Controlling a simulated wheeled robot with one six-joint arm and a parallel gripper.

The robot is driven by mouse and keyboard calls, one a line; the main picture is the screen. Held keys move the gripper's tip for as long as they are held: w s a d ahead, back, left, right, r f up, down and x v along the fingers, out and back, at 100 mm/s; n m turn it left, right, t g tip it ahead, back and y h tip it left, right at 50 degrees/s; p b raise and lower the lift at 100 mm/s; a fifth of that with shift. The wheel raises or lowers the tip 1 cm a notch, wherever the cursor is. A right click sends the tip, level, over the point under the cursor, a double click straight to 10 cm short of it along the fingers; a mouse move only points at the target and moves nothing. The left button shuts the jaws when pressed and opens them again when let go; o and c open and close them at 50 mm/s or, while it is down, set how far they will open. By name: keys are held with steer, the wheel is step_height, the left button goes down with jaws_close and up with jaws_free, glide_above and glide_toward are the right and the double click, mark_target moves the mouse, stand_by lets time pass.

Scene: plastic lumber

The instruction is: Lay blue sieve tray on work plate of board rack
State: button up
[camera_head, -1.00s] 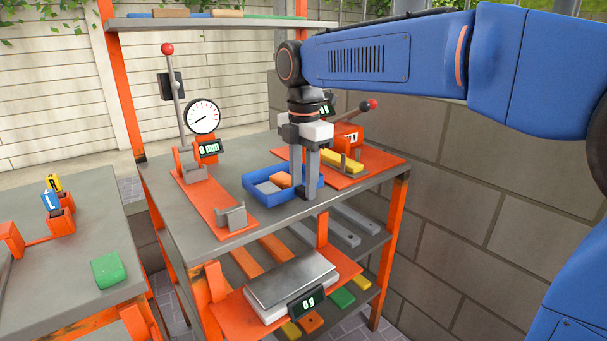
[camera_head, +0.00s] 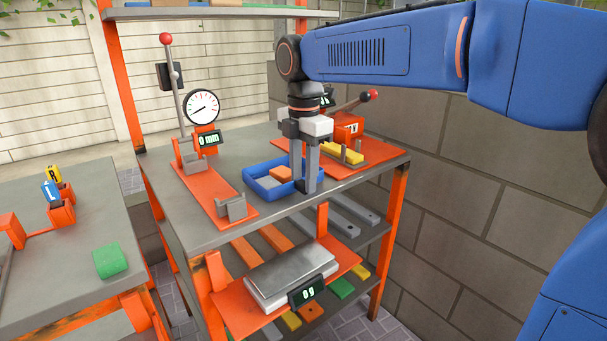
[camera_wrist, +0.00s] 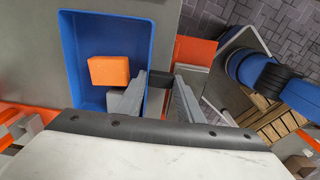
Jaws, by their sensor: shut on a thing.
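The blue sieve tray (camera_head: 254,188) is on the grey work plate (camera_head: 208,234) of the board rack, between two orange fixtures. An orange block (camera_head: 281,174) lies inside the tray. My gripper (camera_head: 308,188) points down at the tray's right side and is shut on its wall. In the wrist view the tray (camera_wrist: 112,18) shows with the orange block (camera_wrist: 109,71) in it, and my gripper's fingers (camera_wrist: 158,98) straddle its right wall. Whether the tray's underside touches the plate I cannot tell.
A gauge press (camera_head: 203,107) with a red-knobbed lever stands left of the tray. An orange fixture holding a yellow block (camera_head: 341,154) stands right behind. A scale (camera_head: 290,275) sits below. A side table with a green block (camera_head: 110,261) is at left.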

steer(key=shift+f, duration=0.3)
steer(key=o, duration=1.3)
step_height(320, 180, up, 17)
steer(key=shift+r, duration=0.2)
